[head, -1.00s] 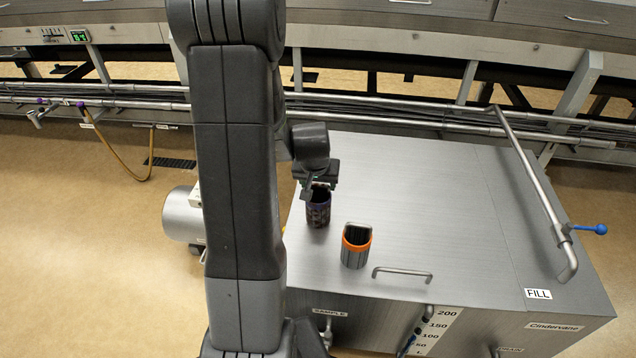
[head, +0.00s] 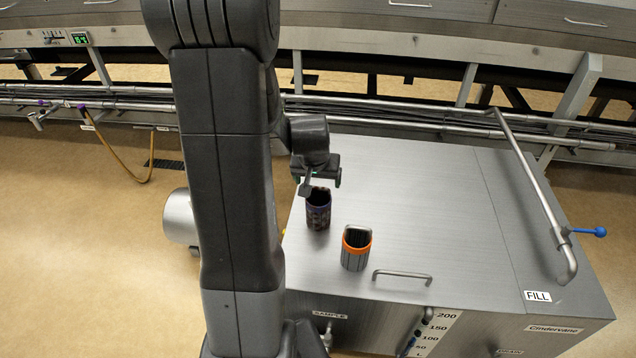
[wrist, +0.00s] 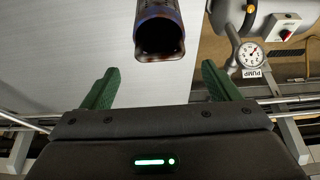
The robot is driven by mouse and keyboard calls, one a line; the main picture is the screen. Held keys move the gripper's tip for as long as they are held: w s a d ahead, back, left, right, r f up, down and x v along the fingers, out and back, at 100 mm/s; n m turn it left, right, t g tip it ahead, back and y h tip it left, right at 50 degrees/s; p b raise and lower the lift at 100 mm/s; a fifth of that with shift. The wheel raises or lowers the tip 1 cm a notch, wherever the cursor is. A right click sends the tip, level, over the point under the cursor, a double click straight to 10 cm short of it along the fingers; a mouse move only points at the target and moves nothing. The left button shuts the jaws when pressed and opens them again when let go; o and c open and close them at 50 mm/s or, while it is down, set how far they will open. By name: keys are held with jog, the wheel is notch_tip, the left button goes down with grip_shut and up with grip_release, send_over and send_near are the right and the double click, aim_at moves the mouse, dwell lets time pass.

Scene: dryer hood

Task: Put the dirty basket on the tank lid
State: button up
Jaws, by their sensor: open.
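A dark purple-brown stained basket (head: 318,212) stands upright on the left part of the grey metal tank lid (head: 430,190). I take it to be the dirty basket. My gripper (head: 321,184) is just above and behind it in the head view, open, with nothing between its fingers. In the wrist view the green fingers of my gripper (wrist: 160,68) are spread apart, and the basket (wrist: 160,32) is beyond the fingertips, its dark open mouth toward me. The gripper partly covers the basket's rim in the head view.
A grey basket with an orange rim (head: 355,250) stands on the lid, right and nearer. A lid handle (head: 402,276) is close to the front edge. A pipe with a blue lever (head: 587,232) is at the right. The lid's middle is clear.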

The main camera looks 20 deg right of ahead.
jog(key=v, duration=0.8)
jog(key=shift+p, duration=0.45)
